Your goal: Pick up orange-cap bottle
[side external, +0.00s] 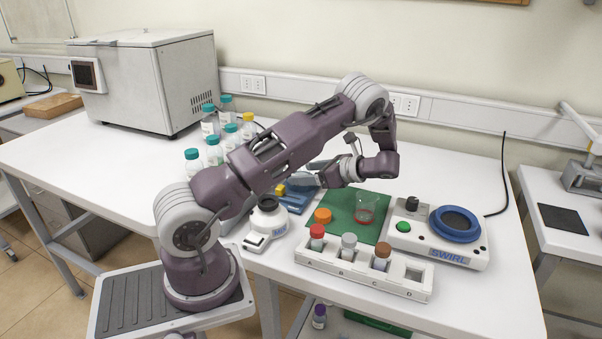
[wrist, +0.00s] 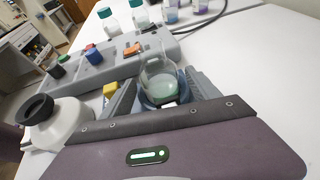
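An orange cap (side external: 322,215) shows on the left part of the green mat (side external: 345,232), behind the rack; little or nothing of a bottle body can be made out under it. My gripper (side external: 308,172) is left of and behind the mat, above a blue device (side external: 291,200), and points left. In the wrist view my gripper (wrist: 165,92) has its grey fingers spread apart. A clear glass vessel with pale green contents (wrist: 160,78) shows between or just beyond them, seemingly not clamped. The orange cap cannot be identified in the wrist view.
The white rack (side external: 300,258) holds red-, grey- and brown-capped bottles; slot D looks empty. A glass beaker with red contents (side external: 365,210) stands on the mat. The SWIRL device (side external: 408,240) is right. A white dark-topped vessel (side external: 268,212) is near my gripper. Teal-capped bottles (side external: 214,150) stand behind.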

